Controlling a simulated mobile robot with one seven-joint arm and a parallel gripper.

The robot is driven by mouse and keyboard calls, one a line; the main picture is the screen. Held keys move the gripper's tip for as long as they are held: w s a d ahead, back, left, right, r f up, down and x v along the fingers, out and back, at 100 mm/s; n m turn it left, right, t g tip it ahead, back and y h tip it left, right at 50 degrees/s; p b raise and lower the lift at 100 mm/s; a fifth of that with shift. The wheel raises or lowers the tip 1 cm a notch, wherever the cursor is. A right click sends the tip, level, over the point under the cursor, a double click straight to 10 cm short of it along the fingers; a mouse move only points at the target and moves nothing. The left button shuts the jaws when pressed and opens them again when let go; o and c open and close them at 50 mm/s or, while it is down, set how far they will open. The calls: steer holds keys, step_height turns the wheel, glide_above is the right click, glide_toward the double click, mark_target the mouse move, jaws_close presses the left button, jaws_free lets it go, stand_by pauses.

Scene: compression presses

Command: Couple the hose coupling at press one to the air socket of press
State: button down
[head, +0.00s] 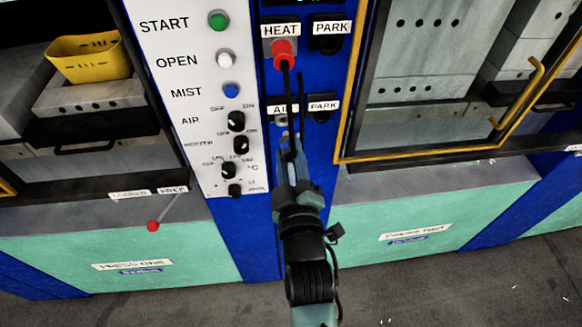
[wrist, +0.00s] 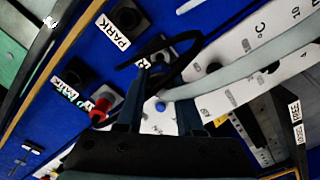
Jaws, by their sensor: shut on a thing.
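My gripper (head: 289,143) is at the blue post between the two presses, just below the AIR label (head: 283,110). It is shut on the hose coupling, which is mostly hidden by the fingers. A black hose (head: 289,92) runs near the gripper; in the wrist view a black hose (wrist: 170,40) loops beyond the fingertips (wrist: 163,90). The air socket (head: 281,120) lies under the AIR label, partly covered by my gripper. I cannot tell whether the coupling touches the socket.
A red plug (head: 283,53) sits under the HEAT label, with a dark cable hanging from it. Two PARK holders (head: 325,45), (head: 322,115) are to the right. The white control panel (head: 190,90) with buttons and knobs is left. A yellow-framed door (head: 345,135) is right.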

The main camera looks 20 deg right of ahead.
mark_target(285, 133)
steer(key=shift+b+x, duration=0.35)
steer(key=shift+x, duration=0.7)
steer(key=shift+b+x, duration=1.45)
steer(key=shift+x, duration=0.15)
stand_by(1.4)
steer(key=c, duration=0.9)
jaws_free()
steer(key=shift+r, duration=0.1)
steer(key=shift+c, duration=0.2)
steer(key=o, duration=0.5)
steer(key=shift+w, duration=0.15)
steer(key=shift+b+v, duration=1.85)
steer(key=shift+v, duration=4.7)
